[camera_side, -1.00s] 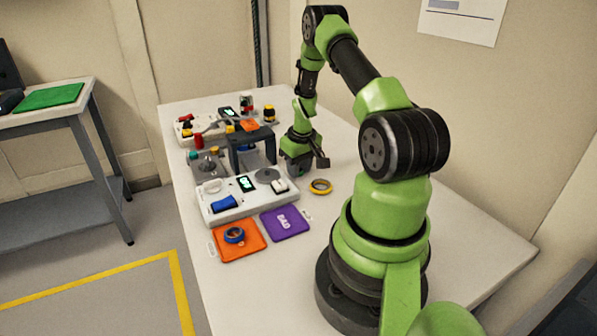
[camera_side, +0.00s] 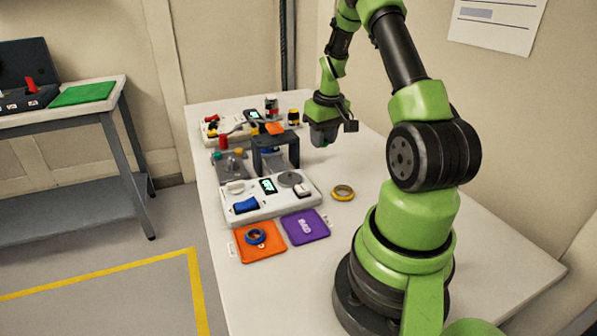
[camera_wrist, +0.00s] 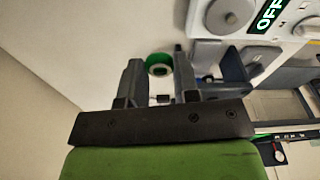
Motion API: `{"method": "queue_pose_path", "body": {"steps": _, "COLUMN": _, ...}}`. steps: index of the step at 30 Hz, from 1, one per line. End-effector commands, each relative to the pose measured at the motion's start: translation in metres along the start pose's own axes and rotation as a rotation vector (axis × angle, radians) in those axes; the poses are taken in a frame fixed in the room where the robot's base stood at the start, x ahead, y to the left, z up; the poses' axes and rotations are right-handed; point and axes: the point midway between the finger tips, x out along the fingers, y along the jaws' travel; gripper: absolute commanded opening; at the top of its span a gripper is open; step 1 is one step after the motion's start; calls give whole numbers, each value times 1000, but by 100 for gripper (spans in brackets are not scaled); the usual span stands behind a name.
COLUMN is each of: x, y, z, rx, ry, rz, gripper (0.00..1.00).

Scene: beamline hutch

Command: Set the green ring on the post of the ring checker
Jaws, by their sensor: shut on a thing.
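My gripper (camera_side: 325,144) is shut on the green ring (camera_wrist: 160,64) and holds it above the table, to the right of the dark grey arch. In the wrist view the ring shows between the fingertips, its white inside visible. In the side view the gripper hides nearly all of the ring. A white device (camera_side: 243,213), which looks like the ring checker, stands in front of the arch, with a lit display (camera_side: 268,186) and a grey round plate (camera_side: 290,179). In the wrist view the display (camera_wrist: 268,14) reads OFF.
A yellow ring (camera_side: 334,196) lies on the table right of the device. An orange pad (camera_side: 271,252) with a blue ring (camera_side: 250,240) and a purple pad (camera_side: 315,236) marked BAD lie in front. The dark arch (camera_side: 262,160) stands behind. The table's right side is clear.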

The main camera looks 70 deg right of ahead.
Motion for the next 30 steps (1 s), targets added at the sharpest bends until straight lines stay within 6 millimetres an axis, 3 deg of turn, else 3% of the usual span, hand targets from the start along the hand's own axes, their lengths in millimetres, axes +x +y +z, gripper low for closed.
{"method": "queue_pose_path", "body": {"steps": 13, "x": 0, "y": -4, "z": -1, "rx": -2, "ry": 1, "rz": 0, "gripper": 8}}
{"method": "queue_pose_path", "body": {"steps": 22, "x": -12, "y": -77, "z": -10, "rx": -18, "ry": 1, "rz": -4, "gripper": 8}}
{"method": "queue_pose_path", "body": {"steps": 25, "x": -13, "y": -88, "z": -10, "rx": -15, "ry": 2, "rz": -4, "gripper": 8}}
{"method": "queue_pose_path", "body": {"steps": 30, "x": -4, "y": -91, "z": -8, "rx": -12, "ry": -1, "rz": -4, "gripper": 8}}
